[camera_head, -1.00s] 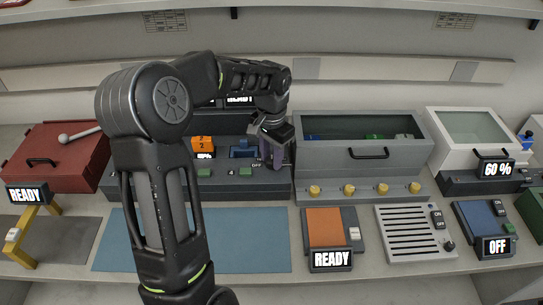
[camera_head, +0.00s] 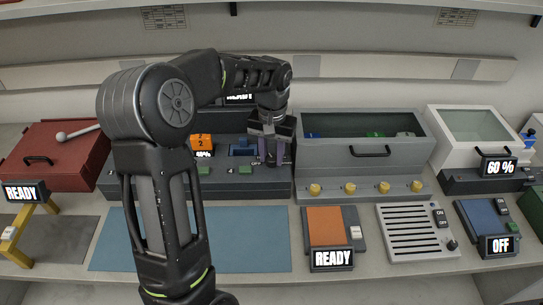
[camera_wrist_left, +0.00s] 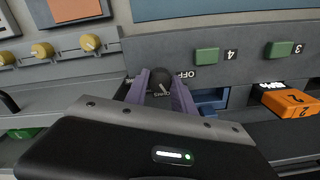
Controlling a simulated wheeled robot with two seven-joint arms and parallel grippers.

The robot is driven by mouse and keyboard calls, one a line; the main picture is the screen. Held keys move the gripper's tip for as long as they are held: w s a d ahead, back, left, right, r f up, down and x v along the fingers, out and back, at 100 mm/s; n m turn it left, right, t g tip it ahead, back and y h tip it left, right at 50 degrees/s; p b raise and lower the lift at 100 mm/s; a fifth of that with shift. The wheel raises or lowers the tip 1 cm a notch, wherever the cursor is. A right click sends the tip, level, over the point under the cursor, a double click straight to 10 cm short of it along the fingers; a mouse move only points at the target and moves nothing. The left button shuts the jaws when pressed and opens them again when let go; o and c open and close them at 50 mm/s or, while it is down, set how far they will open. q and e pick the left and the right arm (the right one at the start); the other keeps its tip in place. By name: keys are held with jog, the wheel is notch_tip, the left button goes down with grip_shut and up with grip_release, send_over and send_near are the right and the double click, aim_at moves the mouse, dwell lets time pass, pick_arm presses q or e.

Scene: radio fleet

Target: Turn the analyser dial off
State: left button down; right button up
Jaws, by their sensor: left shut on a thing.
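The analyser (camera_head: 220,188) is the dark grey console at middle left in the head view, behind the blue mat. Its dark round dial (camera_wrist_left: 160,82) shows in the wrist view, with an upside-down "OFF" label (camera_wrist_left: 186,74) at its right and smaller lettering around it. My left gripper (camera_head: 272,160) is at the console's right end; its purple fingers (camera_wrist_left: 160,88) are shut on the dial, one on each side. In the head view the gripper hides the dial. The dial's exact setting is hard to read. My right gripper is not in view.
An orange block marked 2 (camera_head: 201,141) and green buttons (camera_head: 246,169) are on the console, left of my gripper. A grey lidded box (camera_head: 360,155) with several yellow knobs stands close at the right. The blue mat (camera_head: 240,240) in front is clear.

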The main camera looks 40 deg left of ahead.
aim_at(273, 158)
pick_arm(q)
jog(key=n, duration=0.6)
jog(key=shift+w+b, duration=0.1)
jog(key=shift+b, duration=0.25)
jog(key=n, duration=0.6)
jog(key=shift+n, duration=0.4)
jog(key=c, duration=1.1)
grip_release()
jog(key=shift+o, duration=0.2)
jog(key=shift+r, duration=3.95)
